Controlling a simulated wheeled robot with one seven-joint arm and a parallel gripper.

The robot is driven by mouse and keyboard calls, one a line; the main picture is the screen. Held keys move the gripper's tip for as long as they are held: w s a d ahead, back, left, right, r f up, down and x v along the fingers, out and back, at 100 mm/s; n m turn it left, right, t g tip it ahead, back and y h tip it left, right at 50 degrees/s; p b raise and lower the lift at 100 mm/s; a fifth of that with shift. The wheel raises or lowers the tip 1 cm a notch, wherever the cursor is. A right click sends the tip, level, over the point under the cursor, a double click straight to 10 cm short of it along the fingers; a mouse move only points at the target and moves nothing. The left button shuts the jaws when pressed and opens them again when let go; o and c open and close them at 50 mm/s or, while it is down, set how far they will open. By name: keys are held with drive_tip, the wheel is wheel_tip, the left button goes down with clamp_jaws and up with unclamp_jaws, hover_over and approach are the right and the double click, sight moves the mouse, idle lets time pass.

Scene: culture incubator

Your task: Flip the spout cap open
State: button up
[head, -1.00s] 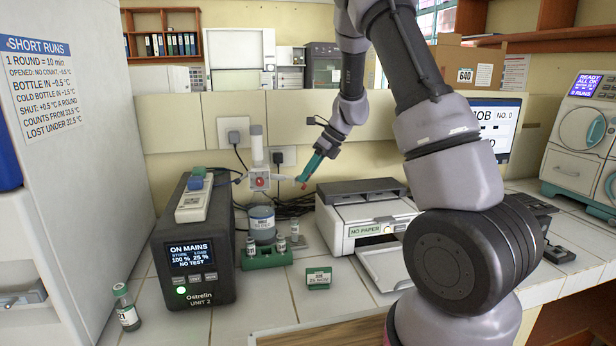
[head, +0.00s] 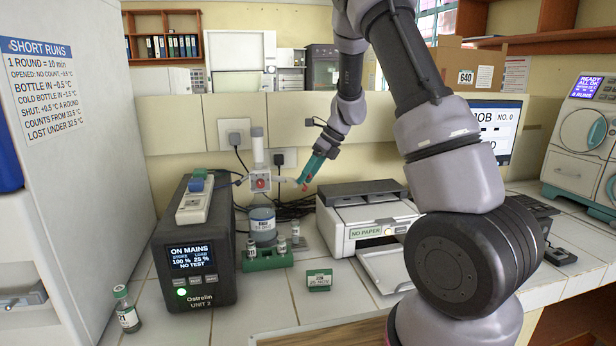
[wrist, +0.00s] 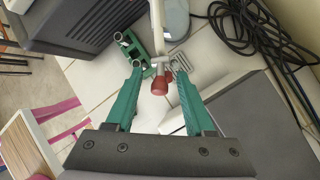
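My gripper (head: 302,185) is to the right of the stand. In the wrist view my gripper (wrist: 159,70) is open, its two teal fingers apart on either side of the red piece. I see gaps at both sides; exact depth between fingertips and cap is unclear.
A dark power unit (head: 196,245) is at left, a printer (head: 365,218) at right. Black cables (wrist: 265,50) lie behind.

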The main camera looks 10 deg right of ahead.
drive_tip(key=v, duration=1)
drive_tip(key=shift+d+r, duration=0.3)
drive_tip(key=s+r+n+t+h, duration=0.1)
drive_tip(key=s+r+n+t, duration=0.1)
drive_tip(key=s+r+n, duration=0.2)
drive_tip(key=s+r+n+t+h, duration=0.1)
drive_tip(key=s+r+n, duration=0.3)
drive_tip(key=s+n, duration=0.7)
drive_tip(key=s+r+n+t+h, duration=0.1)
drive_tip(key=s+r+n+t, duration=0.2)
drive_tip(key=s, duration=1)
drive_tip(key=a+r+n, duration=0.1)
drive_tip(key=r+n, duration=0.1)
drive_tip(key=n, duration=0.2)
drive_tip(key=shift+n+h, duration=0.3)
drive_tip(key=shift+h, duration=0.1)
